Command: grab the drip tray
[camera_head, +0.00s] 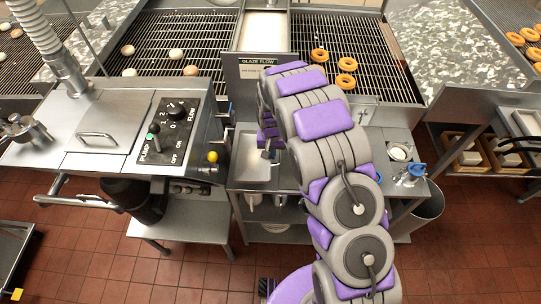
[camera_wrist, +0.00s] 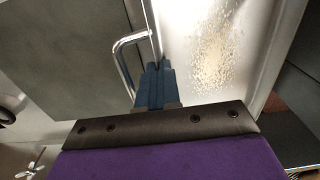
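The drip tray (camera_head: 250,165) is a shallow pale metal tray on the steel bench below the glaze flow panel. In the wrist view the tray (camera_wrist: 205,75) has a speckled tan glaze residue on its floor, and a bent metal handle (camera_wrist: 121,52) stands at its left side. My gripper (camera_wrist: 158,66) points at the tray's left rim beside the handle. Its blue fingers are close together, with the thin rim running between their tips. The handle's lower end is hidden behind the fingers. In the head view my arm covers part of the tray's right side.
The control box (camera_head: 175,125) with a lever and knob stands left of the tray. A round white dish (camera_head: 399,152) and a blue-topped metal item (camera_head: 412,173) are at the right of the bench. Wire racks with doughnuts (camera_head: 345,64) lie behind.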

